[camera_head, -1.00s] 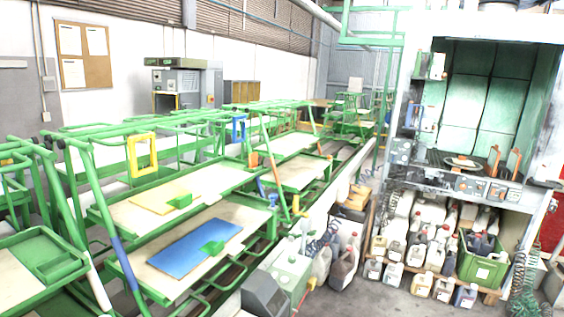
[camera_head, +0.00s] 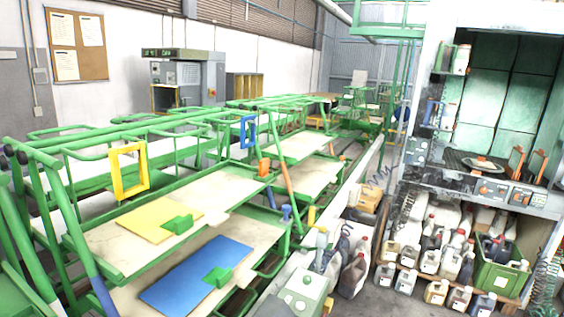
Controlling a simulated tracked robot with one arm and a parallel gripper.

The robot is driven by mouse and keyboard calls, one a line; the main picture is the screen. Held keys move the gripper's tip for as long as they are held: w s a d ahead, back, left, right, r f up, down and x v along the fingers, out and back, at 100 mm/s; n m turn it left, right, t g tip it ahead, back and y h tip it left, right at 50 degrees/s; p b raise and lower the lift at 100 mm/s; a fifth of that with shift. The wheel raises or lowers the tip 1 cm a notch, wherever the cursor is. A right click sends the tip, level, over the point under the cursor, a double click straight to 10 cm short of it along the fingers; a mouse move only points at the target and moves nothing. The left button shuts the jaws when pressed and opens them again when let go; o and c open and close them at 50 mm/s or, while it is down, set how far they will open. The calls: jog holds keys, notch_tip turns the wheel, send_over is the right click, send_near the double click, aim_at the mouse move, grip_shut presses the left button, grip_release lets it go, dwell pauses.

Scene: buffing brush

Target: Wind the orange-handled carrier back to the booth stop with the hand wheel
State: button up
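Green tubular carriers (camera_head: 55,154) stand in a row along a rail line on the left. An orange handle (camera_head: 264,167) shows at the end of a carrier's upper tray, above an orange bar (camera_head: 286,178). A yellow frame-shaped handle (camera_head: 129,170) and a blue one (camera_head: 248,132) hang on other carrier tubes. I cannot tell for sure which carrier is the orange-handled one. The booth (camera_head: 506,95), with pale green inner walls, stands at the right. I cannot make out the hand wheel or the booth stop. My gripper is not in view.
A yellow board (camera_head: 148,219) and a blue board (camera_head: 190,277) lie on the near trays. A grey-green control box (camera_head: 298,292) stands at the bottom centre. Jugs (camera_head: 430,262) and a green crate (camera_head: 499,274) fill the space under the booth. Some grey floor shows between.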

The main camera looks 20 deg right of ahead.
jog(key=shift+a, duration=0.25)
